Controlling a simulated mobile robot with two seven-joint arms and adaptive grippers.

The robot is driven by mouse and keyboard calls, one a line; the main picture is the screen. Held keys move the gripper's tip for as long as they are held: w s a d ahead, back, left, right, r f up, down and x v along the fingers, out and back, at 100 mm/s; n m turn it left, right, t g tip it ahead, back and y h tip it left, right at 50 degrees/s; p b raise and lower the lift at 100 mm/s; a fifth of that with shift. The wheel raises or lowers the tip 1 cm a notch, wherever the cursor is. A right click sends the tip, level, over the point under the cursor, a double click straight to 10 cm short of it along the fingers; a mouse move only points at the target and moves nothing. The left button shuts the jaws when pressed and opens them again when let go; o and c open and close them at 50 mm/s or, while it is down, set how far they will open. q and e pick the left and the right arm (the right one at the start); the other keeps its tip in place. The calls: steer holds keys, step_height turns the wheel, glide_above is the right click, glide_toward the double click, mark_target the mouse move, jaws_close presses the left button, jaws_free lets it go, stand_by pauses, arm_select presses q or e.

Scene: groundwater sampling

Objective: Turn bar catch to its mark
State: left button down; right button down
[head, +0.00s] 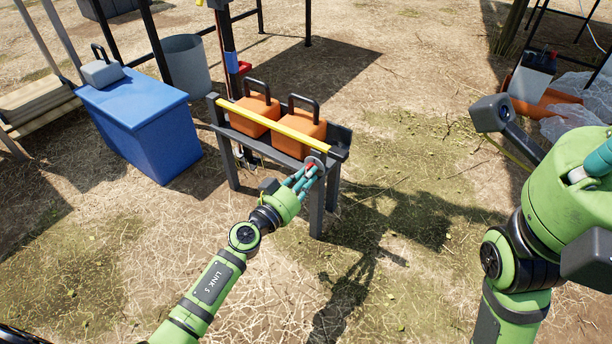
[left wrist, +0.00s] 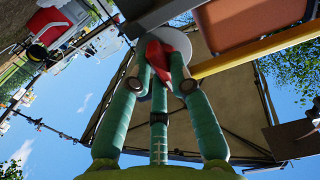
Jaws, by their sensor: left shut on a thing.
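The bar catch shows as a red piece on a pale round plate at the right end of the yellow bar (head: 268,122). In the left wrist view the red catch (left wrist: 158,58) sits between my fingers, in front of the pale disc (left wrist: 178,42). My left gripper (head: 309,172) is shut on the red catch, its teal fingers around it. The yellow bar runs across the front of two orange boxes with black handles, the left box (head: 254,110) and the right box (head: 300,133), on a dark grey stand (head: 315,208). I cannot make out the mark.
A blue chest (head: 150,130) with a grey weight-like block (head: 102,73) on it stands to the left. A grey bucket (head: 187,65) is behind it. An orange tray (head: 545,92) and clear plastic sheeting (head: 571,117) lie at right. The grass right of the stand is open.

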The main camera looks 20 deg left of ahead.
arm_select(q)
steer(key=m, duration=0.6)
steer(key=a+m, duration=0.1)
steer(key=m, duration=1)
steer(key=shift+w+a+f+m+b, duration=0.2)
steer(key=shift+m+b, duration=0.15)
steer(key=shift+m, duration=0.05)
steer(key=c, duration=1.2)
jaws_free()
steer(key=shift+c, duration=0.2)
steer(key=shift+d, duration=0.1)
steer(key=shift+s, duration=0.15)
steer(key=v, duration=1.1)
steer(key=shift+s, duration=0.4)
steer(key=shift+r, duration=0.1)
